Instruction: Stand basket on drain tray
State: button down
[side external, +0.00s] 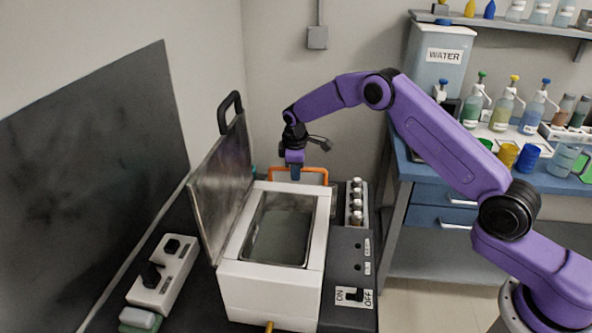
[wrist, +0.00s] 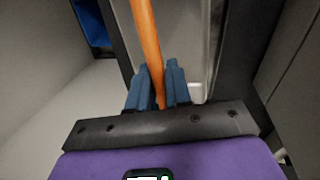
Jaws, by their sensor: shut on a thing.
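The orange bar (side external: 316,170), which looks like the basket's handle, shows behind the white bath in the side view. My gripper (side external: 295,175) points down at the middle of this bar. In the wrist view, the blue fingers of my gripper (wrist: 158,75) are closed around the orange bar (wrist: 147,32). The basket's body is hidden behind the bath in the side view. I cannot make out the drain tray in either view, nor whether the basket touches anything below.
The white bath (side external: 270,285) stands open, with grey liquid inside. Its metal lid (side external: 222,185) is raised on the left, with a black handle. A rack of small bottles (side external: 356,203) stands just right of the bath. A blue bench (side external: 440,176) with bottles is further right.

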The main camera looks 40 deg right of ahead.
jog(key=shift+f, duration=0.55)
dwell(0.6)
jog(key=c, duration=1)
grip_release()
notch_tip(320, 180, up, 17)
jog(key=s+a, duration=0.2)
jog(key=s, duration=0.1)
jog(key=s+a+r, duration=0.3)
jog(key=s+a, duration=0.3)
jog(key=s, duration=0.3)
jog(key=s+n+y, duration=0.2)
jog(key=s, duration=2.2)
jog(key=shift+n+g, duration=0.3)
jog(key=shift+g, duration=0.4)
jog(key=s+d+f, duration=0.1)
jog(key=s+d, duration=0.1)
jog(key=s, duration=0.2)
jog(key=s+d+f, duration=0.1)
jog(key=s+d, duration=0.2)
jog(key=s, duration=0.2)
jog(key=s+d+f, duration=0.1)
jog(key=s+d, duration=0.1)
jog(key=s, duration=0.2)
jog(key=shift+s+d, duration=0.15)
jog(key=shift+s, duration=0.25)
